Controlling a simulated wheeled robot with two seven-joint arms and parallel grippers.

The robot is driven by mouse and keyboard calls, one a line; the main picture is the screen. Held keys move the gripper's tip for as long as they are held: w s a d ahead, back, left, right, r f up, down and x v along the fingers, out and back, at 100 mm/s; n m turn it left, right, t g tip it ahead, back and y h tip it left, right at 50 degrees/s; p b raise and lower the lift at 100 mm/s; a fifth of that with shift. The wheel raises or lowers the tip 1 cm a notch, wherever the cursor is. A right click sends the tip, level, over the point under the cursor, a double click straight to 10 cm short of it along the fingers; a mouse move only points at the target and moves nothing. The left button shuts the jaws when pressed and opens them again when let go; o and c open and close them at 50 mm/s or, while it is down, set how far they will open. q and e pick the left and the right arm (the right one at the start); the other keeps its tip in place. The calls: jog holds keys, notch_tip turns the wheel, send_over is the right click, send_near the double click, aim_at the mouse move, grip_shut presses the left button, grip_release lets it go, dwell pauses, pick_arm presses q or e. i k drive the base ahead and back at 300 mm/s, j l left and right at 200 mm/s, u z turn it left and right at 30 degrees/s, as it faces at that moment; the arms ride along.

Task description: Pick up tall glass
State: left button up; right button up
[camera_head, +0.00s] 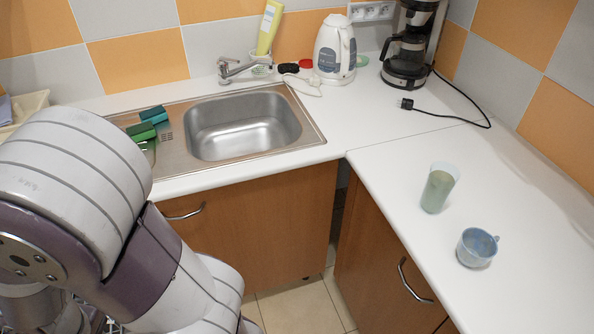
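A tall glass (438,188), greenish and translucent with a paler rim, stands upright on the white counter at the right. A small blue cup (477,247) with a handle stands just below and to the right of it, apart from it. My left arm fills the lower left of the view, well away from the glass. Its gripper is outside the view. My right arm and gripper are not in view.
A steel sink (243,123) with sponges (148,122) beside it is at the left. A white kettle (335,49) and a coffee maker (408,50) stand at the back. A black cord with a plug (407,103) lies on the counter. The counter around the glass is clear except for the cup.

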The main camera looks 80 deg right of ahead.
aim_at(443, 177)
jog(key=z, duration=3.95)
jog(key=i+j+z, duration=0.15)
jog(key=i, duration=0.1)
